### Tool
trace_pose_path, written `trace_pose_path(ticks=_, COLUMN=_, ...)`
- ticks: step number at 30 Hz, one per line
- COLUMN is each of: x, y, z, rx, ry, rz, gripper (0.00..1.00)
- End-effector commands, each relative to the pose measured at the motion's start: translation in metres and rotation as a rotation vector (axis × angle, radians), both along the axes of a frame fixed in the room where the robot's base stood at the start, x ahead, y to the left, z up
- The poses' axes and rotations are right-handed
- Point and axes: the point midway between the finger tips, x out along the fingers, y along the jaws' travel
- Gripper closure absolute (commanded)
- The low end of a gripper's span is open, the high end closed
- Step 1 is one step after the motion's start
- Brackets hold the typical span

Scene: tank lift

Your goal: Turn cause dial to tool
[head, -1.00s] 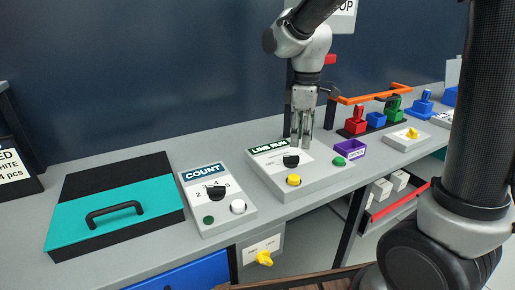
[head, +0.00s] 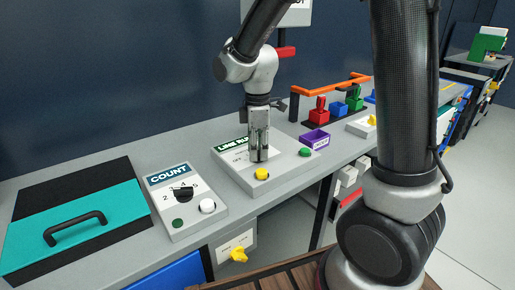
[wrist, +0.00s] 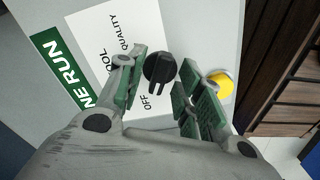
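A black dial (wrist: 159,68) sits on the white face of the LINE RUN box (head: 285,170). In the wrist view its labels read "OFF" and "QUALITY", with another partly hidden label ending in "OL". I cannot read the word "cause" on it. My gripper (wrist: 163,62) is open, with one green-padded finger on each side of the dial and gaps between. In the head view my gripper (head: 258,157) points down over the box and hides the dial.
A yellow button (wrist: 220,83) lies close to the right finger. A green button (head: 305,152) is at the box's right end. The COUNT box (head: 183,230) stands to the left, and a purple tray (head: 315,140) behind.

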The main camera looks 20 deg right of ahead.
Motion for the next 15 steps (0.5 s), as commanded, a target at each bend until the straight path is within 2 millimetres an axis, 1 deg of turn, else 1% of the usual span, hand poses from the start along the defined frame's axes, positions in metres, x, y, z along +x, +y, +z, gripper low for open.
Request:
trace_pose_path(ticks=7, x=0.0002, y=0.0001, z=-0.0009, rx=0.001, ry=-0.001, rz=-0.001, gripper=0.64)
trace_pose_path(ticks=11, x=0.0002, y=0.0002, z=-0.0007, rx=0.001, ry=-0.001, rz=-0.001, gripper=0.88)
trace_pose_path(ticks=12, x=0.0002, y=0.0002, z=-0.0007, rx=0.001, ry=-0.001, rz=-0.001, gripper=0.95)
trace_pose_path(ticks=13, x=0.0002, y=0.0002, z=-0.0007, rx=0.001, ry=-0.001, rz=-0.001, gripper=1.0)
trace_pose_path(ticks=15, x=0.0003, y=0.0001, z=-0.0006, rx=0.001, ry=-0.001, rz=-0.001, gripper=1.0)
